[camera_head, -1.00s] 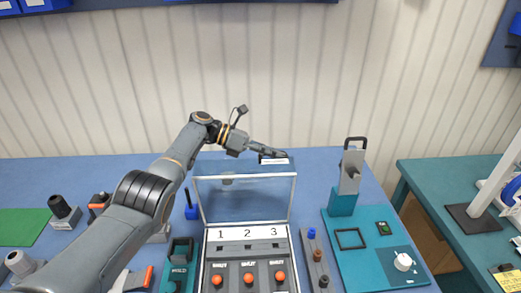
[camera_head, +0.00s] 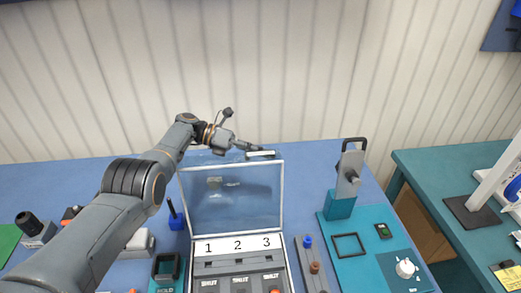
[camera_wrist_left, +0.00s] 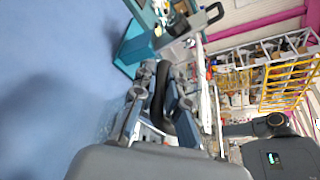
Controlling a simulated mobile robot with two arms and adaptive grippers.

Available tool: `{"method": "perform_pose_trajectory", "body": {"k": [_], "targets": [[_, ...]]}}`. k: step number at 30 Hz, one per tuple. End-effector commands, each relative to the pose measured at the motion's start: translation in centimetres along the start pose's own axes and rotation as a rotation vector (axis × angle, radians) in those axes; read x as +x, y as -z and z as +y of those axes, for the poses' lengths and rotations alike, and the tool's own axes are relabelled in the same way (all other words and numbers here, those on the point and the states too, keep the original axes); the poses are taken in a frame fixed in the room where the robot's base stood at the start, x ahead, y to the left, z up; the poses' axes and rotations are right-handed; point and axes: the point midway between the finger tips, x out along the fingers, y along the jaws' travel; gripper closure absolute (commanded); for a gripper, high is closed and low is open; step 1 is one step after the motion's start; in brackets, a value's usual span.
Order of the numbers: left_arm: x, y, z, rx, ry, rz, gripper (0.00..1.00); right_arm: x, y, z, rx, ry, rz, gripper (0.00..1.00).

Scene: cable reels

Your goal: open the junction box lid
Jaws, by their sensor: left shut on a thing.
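The junction box (camera_head: 222,264) stands on the blue table, with slots numbered 1, 2 and 3 and labels reading SHUT. Its clear, pale-framed lid (camera_head: 235,198) stands raised at the back of the box, roughly upright. My left gripper (camera_head: 258,149) is at the lid's top edge, shut on the lid's handle (camera_head: 262,155). In the left wrist view, the fingers (camera_wrist_left: 150,100) close around a dark curved bar, which appears to be that handle. The gripper partly hides the handle. My right gripper is not in view.
A teal fixture (camera_head: 342,204) with a grey upright and a white knob (camera_head: 405,268) stands right of the box. A narrow grey strip with coloured pegs (camera_head: 314,267) lies between them. A blue holder (camera_head: 178,221) stands left of the lid. The wall rises behind.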

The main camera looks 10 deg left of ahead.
Motion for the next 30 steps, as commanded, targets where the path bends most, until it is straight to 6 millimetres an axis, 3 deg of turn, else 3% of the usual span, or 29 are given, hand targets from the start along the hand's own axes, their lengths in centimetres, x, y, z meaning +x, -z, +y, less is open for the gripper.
{"method": "perform_pose_trajectory", "body": {"k": [3, 4, 6, 20, 28, 30], "targets": [[0.0, -0.1, -0.1, 0.001, 0.002, -0.002, 1.0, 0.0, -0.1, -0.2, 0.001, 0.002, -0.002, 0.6], [0.0, -0.1, -0.1, 0.001, 0.002, -0.002, 0.86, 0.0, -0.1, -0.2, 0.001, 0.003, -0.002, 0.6], [0.0, -0.1, -0.1, 0.001, 0.002, -0.002, 0.78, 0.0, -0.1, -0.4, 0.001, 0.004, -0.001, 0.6], [-0.1, -0.4, -0.3, 0.002, 0.002, 0.0, 0.78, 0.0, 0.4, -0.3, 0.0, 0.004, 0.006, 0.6], [-0.7, -1.8, -1.9, 0.006, 0.001, -0.002, 0.78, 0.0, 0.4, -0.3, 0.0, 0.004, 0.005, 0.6], [-1.2, -3.0, -3.2, 0.008, 0.002, -0.003, 0.78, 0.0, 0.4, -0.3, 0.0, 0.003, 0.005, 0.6]]}}
